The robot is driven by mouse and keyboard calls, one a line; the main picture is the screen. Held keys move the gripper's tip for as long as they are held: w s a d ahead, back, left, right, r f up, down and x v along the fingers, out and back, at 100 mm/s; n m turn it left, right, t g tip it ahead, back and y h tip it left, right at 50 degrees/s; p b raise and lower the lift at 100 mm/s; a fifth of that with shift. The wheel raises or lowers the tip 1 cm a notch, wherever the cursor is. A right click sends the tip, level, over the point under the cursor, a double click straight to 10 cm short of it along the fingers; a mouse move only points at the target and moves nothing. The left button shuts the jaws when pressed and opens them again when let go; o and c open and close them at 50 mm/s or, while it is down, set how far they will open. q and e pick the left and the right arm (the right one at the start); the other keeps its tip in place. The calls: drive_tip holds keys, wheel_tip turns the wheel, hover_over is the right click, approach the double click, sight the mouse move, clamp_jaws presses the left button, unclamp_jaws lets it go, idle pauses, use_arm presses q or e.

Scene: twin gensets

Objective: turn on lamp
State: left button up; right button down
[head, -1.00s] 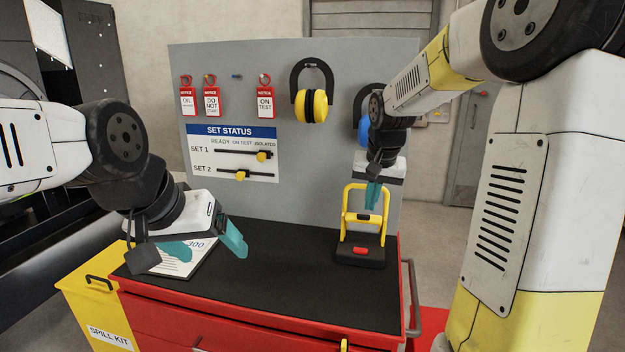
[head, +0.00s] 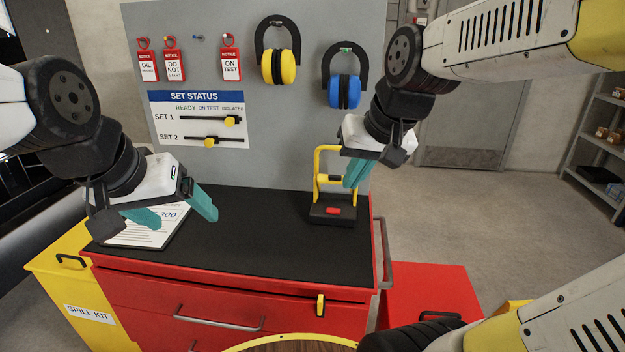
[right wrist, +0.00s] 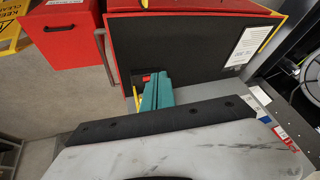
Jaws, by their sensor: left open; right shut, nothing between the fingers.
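The lamp (head: 331,219) stands upright on the black cabinet top, with a yellow frame, a dark base and a red switch (head: 333,211) on the base's front. My right gripper (head: 353,178) is shut and empty beside the right side of the frame, above the switch; I cannot tell whether it touches the frame. In the right wrist view its teal fingers (right wrist: 156,92) hide most of the lamp; a bit of red and yellow shows beside them. My left gripper (head: 180,211) is open and empty, over the white paper sheet (head: 128,233) at the left of the top.
A grey board (head: 290,150) rises behind the top, with red tags, yellow ear defenders (head: 281,67), blue ear defenders (head: 345,91) and a status panel (head: 198,118). A yellow spill kit box (head: 70,280) stands left. The middle of the black top (head: 240,235) is clear.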

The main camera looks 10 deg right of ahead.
drive_tip(key=w+d+f+m+g+h, duration=0.1)
drive_tip(key=w+d+f, duration=0.15)
drive_tip(key=w, duration=0.95)
drive_tip(key=m+g+h, duration=0.2)
approach(337, 210)
drive_tip(key=x, duration=0.5)
drive_tip(key=shift+w+f, duration=0.1)
drive_tip(key=shift+f, duration=0.7)
